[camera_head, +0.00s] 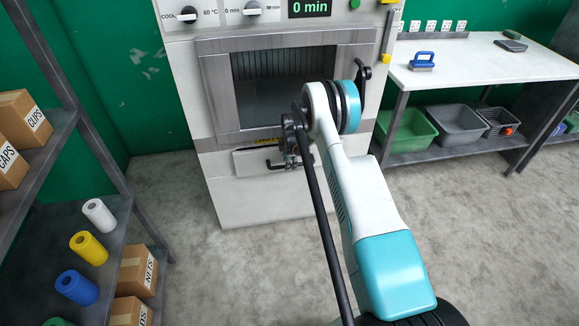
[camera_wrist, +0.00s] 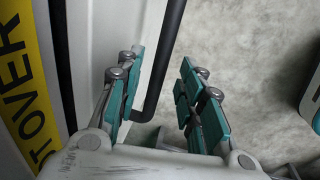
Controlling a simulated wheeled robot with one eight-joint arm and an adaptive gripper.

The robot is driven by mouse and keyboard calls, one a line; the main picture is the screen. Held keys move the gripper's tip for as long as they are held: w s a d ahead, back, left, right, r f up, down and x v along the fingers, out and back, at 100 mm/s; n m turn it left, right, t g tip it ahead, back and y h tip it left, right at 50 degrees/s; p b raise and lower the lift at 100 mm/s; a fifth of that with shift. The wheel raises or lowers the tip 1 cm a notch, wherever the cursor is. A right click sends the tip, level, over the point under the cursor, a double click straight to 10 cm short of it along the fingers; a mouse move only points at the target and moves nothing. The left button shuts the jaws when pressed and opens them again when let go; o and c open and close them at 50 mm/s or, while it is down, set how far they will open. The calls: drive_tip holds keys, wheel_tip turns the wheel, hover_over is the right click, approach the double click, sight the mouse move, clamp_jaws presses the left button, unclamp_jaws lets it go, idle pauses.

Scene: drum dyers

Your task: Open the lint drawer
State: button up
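The lint drawer (camera_head: 246,164) is a pale panel low on the dryer's front, below the door, and looks closed. Its black bar handle (camera_head: 276,165) is partly hidden behind my gripper (camera_head: 292,148). In the wrist view my gripper (camera_wrist: 163,100) is open, with teal pads on both sides. The black handle (camera_wrist: 162,80) runs between the two fingers, nearer the left one, and its bent end shows near the palm. I see no clear contact between pads and handle. The pale drawer front (camera_wrist: 105,35) lies to the left in that view.
The dryer door (camera_head: 285,90) above is shut, with a black handle (camera_head: 362,75) at its right. A yellow warning label (camera_wrist: 22,75) runs beside the drawer. A shelf (camera_head: 115,215) stands at left, a white table (camera_head: 470,70) with bins below at right. The floor (camera_head: 200,260) in front is clear.

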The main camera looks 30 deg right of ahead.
drive_tip(key=shift+w+f, duration=0.15)
drive_tip(key=shift+f, duration=0.55)
clamp_jaws()
